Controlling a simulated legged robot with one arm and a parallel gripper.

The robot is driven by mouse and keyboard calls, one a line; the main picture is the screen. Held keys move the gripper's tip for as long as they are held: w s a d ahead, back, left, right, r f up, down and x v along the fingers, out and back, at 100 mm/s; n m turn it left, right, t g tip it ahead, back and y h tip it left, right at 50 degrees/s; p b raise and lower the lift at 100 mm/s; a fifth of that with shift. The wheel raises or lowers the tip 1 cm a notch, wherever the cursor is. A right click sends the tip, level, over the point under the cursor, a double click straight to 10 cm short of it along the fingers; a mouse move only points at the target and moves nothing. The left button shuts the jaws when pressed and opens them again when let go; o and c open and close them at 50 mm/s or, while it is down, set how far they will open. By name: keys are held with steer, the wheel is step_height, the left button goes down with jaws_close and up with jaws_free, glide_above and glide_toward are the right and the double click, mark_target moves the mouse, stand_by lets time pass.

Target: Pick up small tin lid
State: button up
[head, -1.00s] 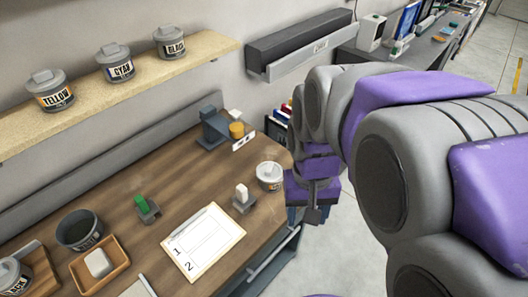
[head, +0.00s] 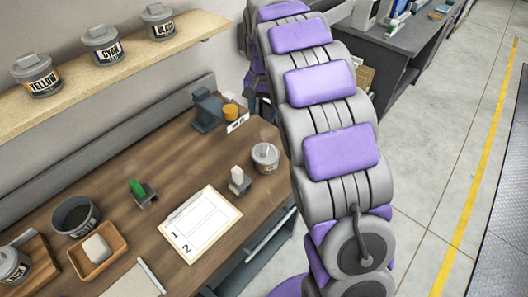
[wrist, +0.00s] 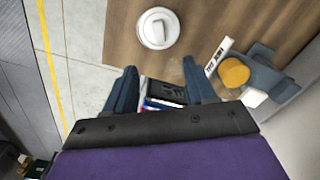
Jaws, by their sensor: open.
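A small pale tin (head: 265,160) stands on the right end of the wooden workbench (head: 160,165) in the head view. Its round grey lid (head: 265,152) with a raised grip is on top. The wrist view shows the lid (wrist: 157,28) from above, near the bench edge and beyond my fingertips. My gripper (wrist: 160,80) is open, with its two dark blue fingers apart and nothing between them. The fingers do not touch the tin. In the head view my gripper is partly hidden by my arm, behind the bench's right end.
A dark blue-grey device with an orange cylinder (head: 231,112) stands near the tin; the orange part also shows in the wrist view (wrist: 235,72). A clipboard (head: 200,225), stamps and a wooden tray (head: 80,262) lie leftward. Three labelled tins stand on the shelf (head: 110,75). Floor is clear at right.

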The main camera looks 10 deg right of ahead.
steer(key=b, duration=0.2)
glide_above(264, 149)
step_height(264, 149, down, 12)
steer(key=shift+a+f, duration=0.1)
steer(key=shift+a, duration=0.05)
steer(key=shift+d+f+b, duration=0.2)
steer(key=shift+f+b, duration=0.65)
steer(key=shift+f, duration=1.9)
steer(key=shift+w+r, duration=0.1)
jaws_close()
